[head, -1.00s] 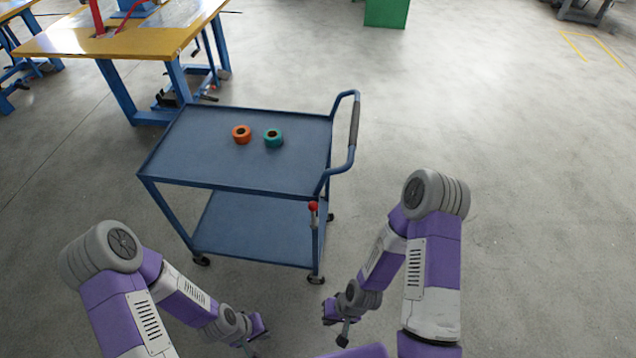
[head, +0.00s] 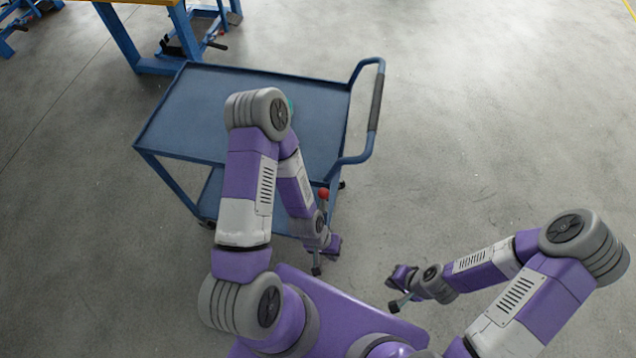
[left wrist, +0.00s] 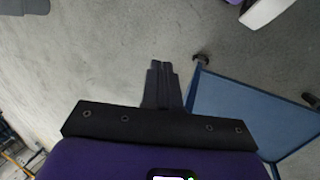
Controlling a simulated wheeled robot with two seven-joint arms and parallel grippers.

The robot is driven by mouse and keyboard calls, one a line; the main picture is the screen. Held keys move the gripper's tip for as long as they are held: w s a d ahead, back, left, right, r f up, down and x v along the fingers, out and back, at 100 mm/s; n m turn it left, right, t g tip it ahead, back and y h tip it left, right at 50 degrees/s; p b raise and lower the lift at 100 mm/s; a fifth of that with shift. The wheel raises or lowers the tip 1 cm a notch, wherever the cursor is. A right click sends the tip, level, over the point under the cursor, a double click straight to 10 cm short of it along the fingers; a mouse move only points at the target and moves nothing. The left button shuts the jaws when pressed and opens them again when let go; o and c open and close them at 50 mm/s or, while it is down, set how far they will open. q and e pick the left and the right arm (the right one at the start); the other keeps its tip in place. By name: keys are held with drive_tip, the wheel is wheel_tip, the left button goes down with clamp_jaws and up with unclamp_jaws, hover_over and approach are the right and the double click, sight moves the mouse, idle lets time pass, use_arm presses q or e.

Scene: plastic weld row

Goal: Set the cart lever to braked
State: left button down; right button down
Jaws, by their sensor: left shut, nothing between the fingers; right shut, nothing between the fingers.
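The blue cart (head: 185,110) stands in front of me, with its push handle (head: 376,105) on the right. The cart lever, with a red knob (head: 323,193), is at the near right corner post and points up. My left gripper (head: 317,270) is shut and empty, just below and in front of the lever, apart from it. In the left wrist view its closed fingers (left wrist: 160,85) show over bare floor, with the cart's blue lower shelf (left wrist: 245,115) to the right. My right gripper (head: 396,304) is shut and empty, over the floor to the right of the cart.
A teal ring (head: 290,103) on the cart top is mostly hidden behind my left arm. A yellow-topped workbench with blue legs (head: 120,40) stands at the back left. The floor (head: 500,130) right of the cart is clear.

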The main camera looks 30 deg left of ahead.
use_arm(q)
drive_tip(key=w+a+r+n+t+h+p, duration=0.1)
drive_tip(key=w+a+r+n+p, duration=0.1)
drive_tip(key=a+r+n, duration=0.8)
drive_tip(key=w+a+r+n+t+h+p, duration=0.1)
drive_tip(key=w+a+r+n, duration=0.3)
drive_tip(key=a+r+n, duration=0.6)
drive_tip(key=shift+a+r+t+h+p, duration=0.4)
drive_tip(key=shift+a+h, duration=0.2)
drive_tip(key=shift+a, duration=0.6)
drive_tip(key=shift+w, duration=0.1)
drive_tip(key=b, duration=0.3)
approach(323, 200)
drive_tip(key=a+f, duration=0.1)
drive_tip(key=a, duration=0.1)
drive_tip(key=d, duration=0.1)
drive_tip(key=w+d+f, duration=0.1)
drive_tip(key=d+b, duration=0.1)
drive_tip(key=shift+w+d+f, duration=0.15)
drive_tip(key=shift+w+d, duration=0.15)
